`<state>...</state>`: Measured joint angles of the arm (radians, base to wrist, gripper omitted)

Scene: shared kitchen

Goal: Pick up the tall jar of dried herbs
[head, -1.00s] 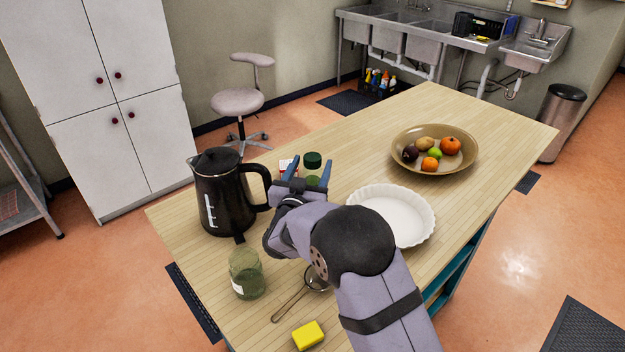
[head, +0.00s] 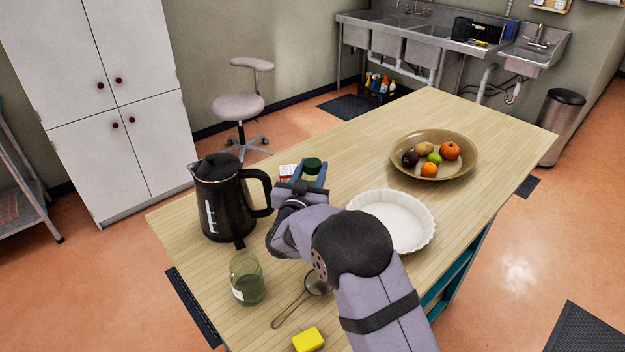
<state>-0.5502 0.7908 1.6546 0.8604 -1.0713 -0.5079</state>
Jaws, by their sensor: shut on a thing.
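The jar of dried herbs (head: 312,165) has a dark green lid and stands on the table beyond my wrist. Its lower part is hidden behind my gripper. My gripper (head: 310,173) has its blue fingers closed on either side of the jar, just below the lid. I cannot tell whether the jar's base touches the table.
A black kettle (head: 226,200) stands close on the left. A red and white item (head: 287,172) is just left of the jar. A white fluted dish (head: 400,222), a fruit bowl (head: 398,172), a greenish glass jar (head: 247,280), a strainer (head: 290,311) and a yellow sponge (head: 308,339) are also on the table.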

